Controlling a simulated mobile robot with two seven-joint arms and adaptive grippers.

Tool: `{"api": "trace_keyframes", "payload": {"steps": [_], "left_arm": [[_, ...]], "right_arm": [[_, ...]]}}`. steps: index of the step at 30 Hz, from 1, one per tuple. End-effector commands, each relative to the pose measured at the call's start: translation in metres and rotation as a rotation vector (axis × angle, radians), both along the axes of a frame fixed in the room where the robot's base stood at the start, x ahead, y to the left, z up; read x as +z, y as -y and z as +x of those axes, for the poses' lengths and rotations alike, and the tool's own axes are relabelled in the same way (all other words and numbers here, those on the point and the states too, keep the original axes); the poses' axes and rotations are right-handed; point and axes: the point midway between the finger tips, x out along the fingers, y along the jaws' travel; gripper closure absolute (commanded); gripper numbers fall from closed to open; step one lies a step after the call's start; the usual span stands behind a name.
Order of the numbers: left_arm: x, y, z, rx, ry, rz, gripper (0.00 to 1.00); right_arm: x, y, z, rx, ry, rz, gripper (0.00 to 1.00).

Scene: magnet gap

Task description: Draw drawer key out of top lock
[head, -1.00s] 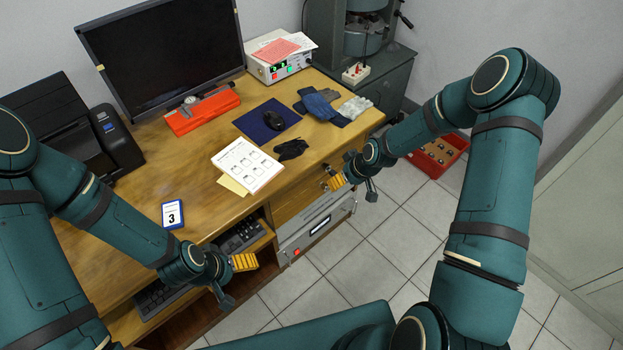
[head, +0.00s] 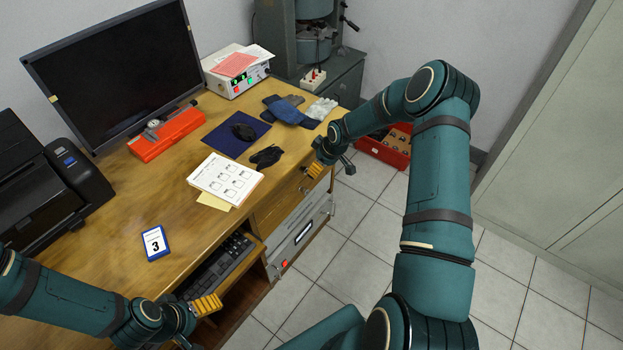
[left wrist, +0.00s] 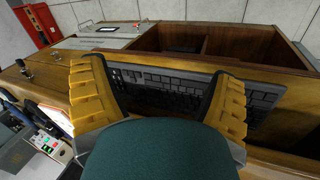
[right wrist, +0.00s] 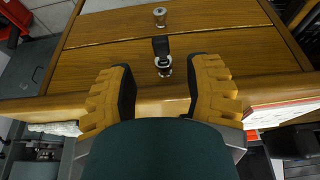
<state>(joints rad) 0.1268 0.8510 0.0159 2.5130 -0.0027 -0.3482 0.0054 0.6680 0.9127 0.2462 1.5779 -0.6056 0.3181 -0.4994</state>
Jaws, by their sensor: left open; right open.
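In the right wrist view the drawer key (right wrist: 160,46) shows a black head and sits in the metal top lock (right wrist: 164,70) on the wooden top drawer front (right wrist: 105,68), close to the desk edge. My right gripper (right wrist: 160,78) is open, its yellow fingers on either side of the lock and apart from the key. In the head view my right gripper (head: 318,170) is by the desk's right front, and the key is too small to tell there. My left gripper (head: 208,305) is open and empty in front of the keyboard shelf, with its fingers also in the left wrist view (left wrist: 165,95).
A metal knob (right wrist: 160,16) is on the drawer front beyond the lock. A grey keyboard (head: 222,264) lies on the shelf under the desk (head: 125,205). A grey instrument (head: 300,234) sits below the drawers. A red bin (head: 385,147) stands on the tiled floor, which is otherwise largely clear.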

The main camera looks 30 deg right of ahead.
Motion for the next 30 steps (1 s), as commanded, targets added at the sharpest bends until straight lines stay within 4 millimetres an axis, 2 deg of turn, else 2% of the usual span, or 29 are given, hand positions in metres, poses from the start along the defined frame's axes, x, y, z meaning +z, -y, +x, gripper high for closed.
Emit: {"api": "trace_keyframes", "payload": {"steps": [1, 3, 13, 20, 30], "left_arm": [[-0.009, 0.000, 0.001, 0.001, 0.003, 0.000, 0.14], [-0.015, -0.001, 0.003, 0.002, 0.006, 0.001, 0.14], [-0.045, -0.001, 0.009, 0.006, 0.020, 0.004, 0.14], [-0.056, -0.002, 0.011, 0.007, 0.027, 0.006, 0.14], [-0.056, -0.002, 0.012, 0.008, 0.028, 0.006, 0.14]], "right_arm": [[-0.011, -0.002, 0.003, 0.000, 0.000, 0.001, 0.50], [-0.020, -0.003, 0.006, 0.000, 0.000, 0.001, 0.50], [-0.057, -0.009, 0.019, 0.001, 0.001, 0.000, 0.50], [-0.066, -0.010, 0.023, 0.001, 0.000, 0.000, 0.50], [-0.065, -0.010, 0.024, 0.001, 0.000, 0.000, 0.50]]}}
